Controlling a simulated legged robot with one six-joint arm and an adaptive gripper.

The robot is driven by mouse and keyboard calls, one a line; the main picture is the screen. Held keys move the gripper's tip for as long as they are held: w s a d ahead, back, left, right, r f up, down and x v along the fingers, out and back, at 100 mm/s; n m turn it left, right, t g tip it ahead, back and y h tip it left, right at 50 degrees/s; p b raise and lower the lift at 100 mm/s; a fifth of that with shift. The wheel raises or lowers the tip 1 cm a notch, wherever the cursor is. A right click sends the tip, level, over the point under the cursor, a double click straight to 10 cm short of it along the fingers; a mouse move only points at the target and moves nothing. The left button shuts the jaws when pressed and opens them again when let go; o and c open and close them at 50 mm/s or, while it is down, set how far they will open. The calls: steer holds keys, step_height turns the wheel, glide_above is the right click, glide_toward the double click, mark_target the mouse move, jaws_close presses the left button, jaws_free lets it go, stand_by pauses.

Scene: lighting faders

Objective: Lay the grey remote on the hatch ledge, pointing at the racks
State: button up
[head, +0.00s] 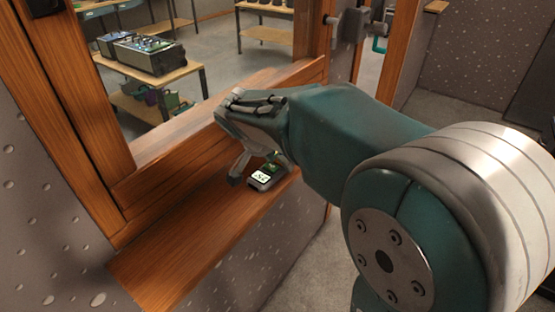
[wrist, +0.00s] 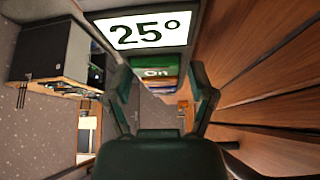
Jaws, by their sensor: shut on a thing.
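The grey remote (head: 262,184) has a white display and a green button. It is at the right part of the wooden hatch ledge (head: 190,240); I cannot tell whether it touches the wood. In the wrist view the remote (wrist: 150,30) shows "25°" and a green "On" button, with more coloured buttons beyond. My gripper (head: 260,166) is shut on the remote, with one finger on each side of it in the wrist view (wrist: 160,85). The remote's far end is partly hidden by my gripper in the head view. Equipment racks (head: 150,54) stand beyond the hatch opening.
The hatch's wooden frame (head: 75,110) rises at the left, and another post (head: 345,40) stands behind my gripper. The ledge is bare to the left of the remote. Its front edge drops to a speckled wall and grey floor (head: 310,260).

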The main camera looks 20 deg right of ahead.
steer(key=o, duration=1.1)
steer(key=shift+o, duration=0.5)
steer(key=shift+d, duration=0.3)
steer(key=v, duration=1.2)
steer(key=s+d+f+n+t+y, duration=0.1)
steer(key=s+f+n, duration=0.3)
steer(key=s, duration=0.5)
steer(key=s+d+f+n+t+y, duration=0.1)
steer(key=s+f+n+y, duration=0.3)
steer(key=s+n, duration=0.3)
steer(key=shift+s+d+f+n+t, duration=0.3)
steer(key=shift+s+d+f+n, duration=0.1)
steer(key=shift+s, duration=0.55)
steer(key=shift+r, duration=0.1)
